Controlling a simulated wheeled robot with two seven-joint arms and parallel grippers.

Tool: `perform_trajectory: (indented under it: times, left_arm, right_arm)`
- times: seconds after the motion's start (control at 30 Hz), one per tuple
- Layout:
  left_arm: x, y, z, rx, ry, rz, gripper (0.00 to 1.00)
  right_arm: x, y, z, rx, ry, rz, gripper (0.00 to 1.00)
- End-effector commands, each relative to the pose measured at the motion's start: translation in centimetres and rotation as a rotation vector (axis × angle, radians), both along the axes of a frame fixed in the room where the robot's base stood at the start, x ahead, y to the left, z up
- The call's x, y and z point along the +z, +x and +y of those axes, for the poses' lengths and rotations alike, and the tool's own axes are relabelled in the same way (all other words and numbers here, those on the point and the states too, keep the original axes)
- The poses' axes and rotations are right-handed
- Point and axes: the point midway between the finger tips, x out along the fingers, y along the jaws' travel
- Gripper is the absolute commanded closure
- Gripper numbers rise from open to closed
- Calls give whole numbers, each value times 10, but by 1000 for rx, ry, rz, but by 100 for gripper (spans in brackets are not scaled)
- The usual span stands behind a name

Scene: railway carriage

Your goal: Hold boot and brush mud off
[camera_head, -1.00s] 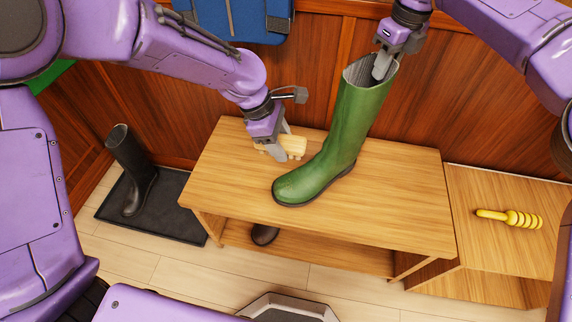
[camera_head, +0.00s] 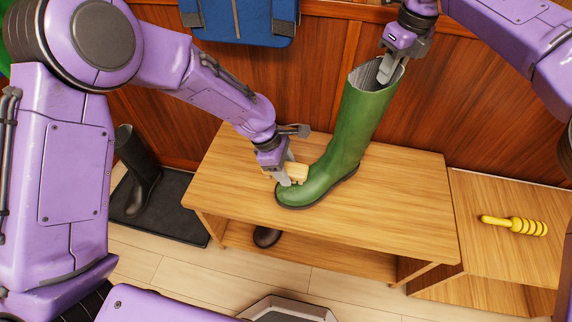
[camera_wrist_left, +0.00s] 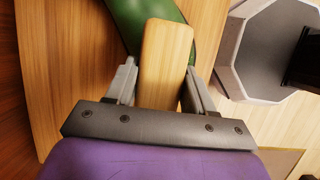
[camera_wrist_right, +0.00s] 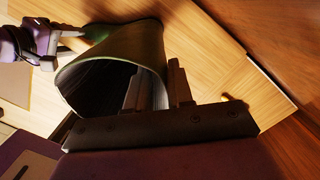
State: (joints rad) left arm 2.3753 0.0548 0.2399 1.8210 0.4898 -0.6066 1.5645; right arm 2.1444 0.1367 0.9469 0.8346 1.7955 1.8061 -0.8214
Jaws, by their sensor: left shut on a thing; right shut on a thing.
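The green boot (camera_head: 352,135) stands on the wooden bench (camera_head: 230,180), its toe pointing left and its shaft leaning right. My right gripper (camera_head: 386,70) is shut on the rim of the boot's shaft; the right wrist view shows the open shaft (camera_wrist_right: 105,75) with one finger inside. My left gripper (camera_head: 284,176) is shut on the wooden brush (camera_head: 298,172), beside the boot's toe. In the left wrist view the brush (camera_wrist_left: 164,65) lies between the fingers, over the green boot (camera_wrist_left: 130,18). Its bristles are hidden. I cannot make out mud on the boot.
A black boot (camera_head: 137,170) stands on a dark mat (camera_head: 180,213) at the left. Another dark boot (camera_head: 266,237) shows under the bench. A yellow ribbed-handled object (camera_head: 515,225) lies on the lower surface at right. A blue bag (camera_head: 240,18) hangs on the wall.

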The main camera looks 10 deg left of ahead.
Motion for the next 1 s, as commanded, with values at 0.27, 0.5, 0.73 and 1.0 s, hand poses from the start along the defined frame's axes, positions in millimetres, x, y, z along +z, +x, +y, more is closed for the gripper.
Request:
perform_trajectory:
  times: [0.27, 0.5, 0.73, 1.0]
  left_arm:
    - [0, 0, 0, 0, 0, -1, 100]
    - [0, 0, 0, 0, 0, 0, 100]
    - [-1, -13, -13, -2, 0, 0, 100]
    - [-2, -25, -25, -1, -1, 1, 100]
  right_arm:
    - [-3, -1, 1, 4, -2, 6, 100]
    - [-3, -1, 1, 4, -2, 6, 100]
    - [-3, -1, 1, 4, -2, 6, 100]
    - [-3, -1, 1, 3, -2, 5, 100]
